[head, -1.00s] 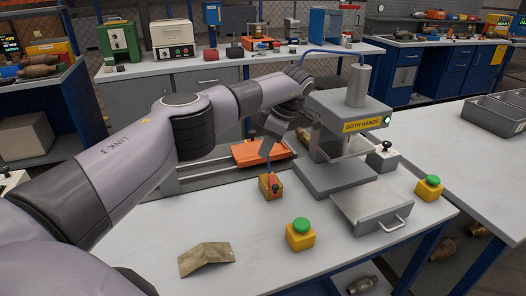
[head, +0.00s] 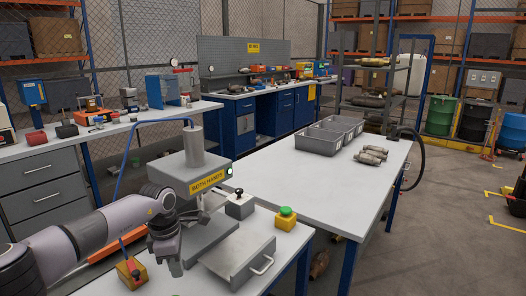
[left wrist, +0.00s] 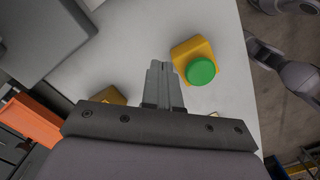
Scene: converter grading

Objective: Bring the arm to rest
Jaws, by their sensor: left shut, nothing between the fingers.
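My left gripper (head: 176,268) hangs in front of the grey press marked "BOTH HANDS" (head: 193,165), above the white bench top. In the left wrist view its fingers (left wrist: 157,68) are together with nothing between them. A yellow box with a green button (left wrist: 194,61) lies just right of the fingertips in that view. My right gripper is in neither view.
A grey tray with a handle (head: 238,263) lies right of the gripper. The table on the right holds grey bins (head: 322,141) and metal parts (head: 371,156), with much bare surface.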

